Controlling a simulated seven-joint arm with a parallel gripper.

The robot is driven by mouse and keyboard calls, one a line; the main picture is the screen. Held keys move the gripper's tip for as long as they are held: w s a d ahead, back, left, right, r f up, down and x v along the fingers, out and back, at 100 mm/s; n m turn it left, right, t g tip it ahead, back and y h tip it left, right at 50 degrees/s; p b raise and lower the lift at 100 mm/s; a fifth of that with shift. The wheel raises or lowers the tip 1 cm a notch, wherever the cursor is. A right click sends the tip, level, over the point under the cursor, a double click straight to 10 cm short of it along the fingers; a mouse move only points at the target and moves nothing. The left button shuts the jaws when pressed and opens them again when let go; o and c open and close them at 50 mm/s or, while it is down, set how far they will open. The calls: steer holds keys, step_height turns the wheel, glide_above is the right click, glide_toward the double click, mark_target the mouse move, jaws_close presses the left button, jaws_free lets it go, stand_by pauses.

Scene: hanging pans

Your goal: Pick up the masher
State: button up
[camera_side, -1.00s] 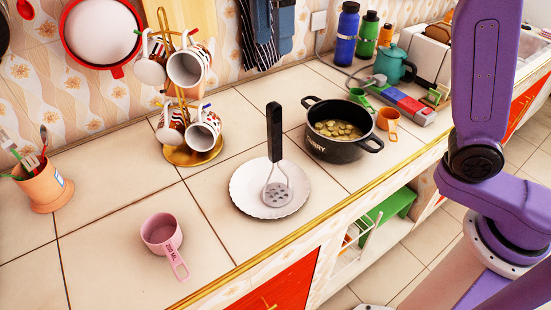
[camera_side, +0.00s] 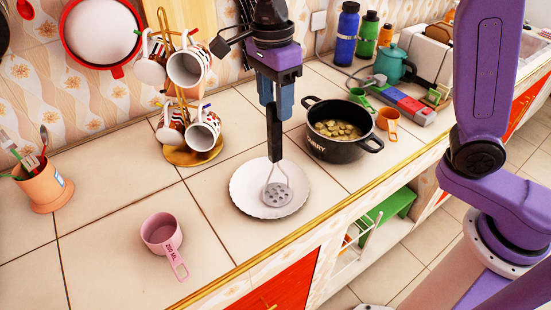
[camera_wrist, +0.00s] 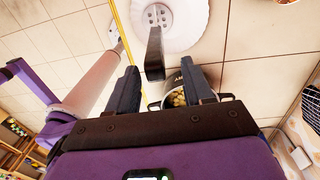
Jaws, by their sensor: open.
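The masher (camera_side: 277,192) stands upright on a white plate (camera_side: 243,187), with its perforated metal head down and its black handle up. My gripper (camera_side: 276,112) is open and points down at the handle's upper end from above. In the side view its blue fingers overlap the top of the handle. In the wrist view the black handle (camera_wrist: 154,55) lies between the lines of the two open fingers (camera_wrist: 161,77), near the tips. I cannot tell how deep the handle sits between them. No contact is visible.
A black pot (camera_side: 335,148) with food stands right of the plate. A mug rack (camera_side: 190,155) stands behind left. A pink measuring cup (camera_side: 162,236) lies front left. An orange cup (camera_side: 388,122) is beside the pot. The counter between plate and pink cup is clear.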

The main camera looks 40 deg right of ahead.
mark_target(275, 119)
steer(key=f, duration=0.5)
steer(key=shift+s+a, duration=0.25)
steer(key=shift+s, duration=0.15)
jaws_close()
steer(key=shift+r, duration=0.1)
